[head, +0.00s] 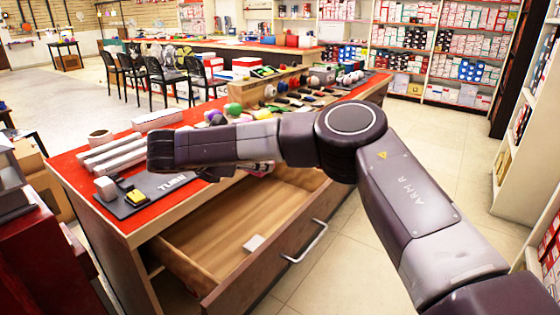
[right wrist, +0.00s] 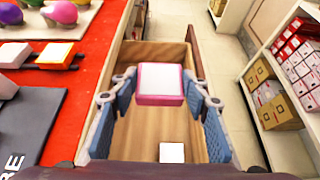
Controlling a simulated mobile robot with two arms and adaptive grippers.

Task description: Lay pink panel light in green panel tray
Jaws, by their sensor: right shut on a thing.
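The pink panel light (right wrist: 160,98), a square block with a pink rim and a white face, is in the right wrist view. My right gripper (right wrist: 160,85) is shut on it, with blue finger pads at its left and right sides. It is held above the open wooden drawer. In the head view my right arm reaches across the drawer and largely hides its gripper. I cannot make out the green panel tray in either view. My left gripper is not in view.
The open drawer (head: 205,235) has a small white block (head: 254,243) on its floor. The red counter (head: 70,165) beside it carries white bars (head: 112,152), a dark mat (head: 165,183), a yellow piece (head: 136,197) and colored bulbs. The floor to the right is clear.

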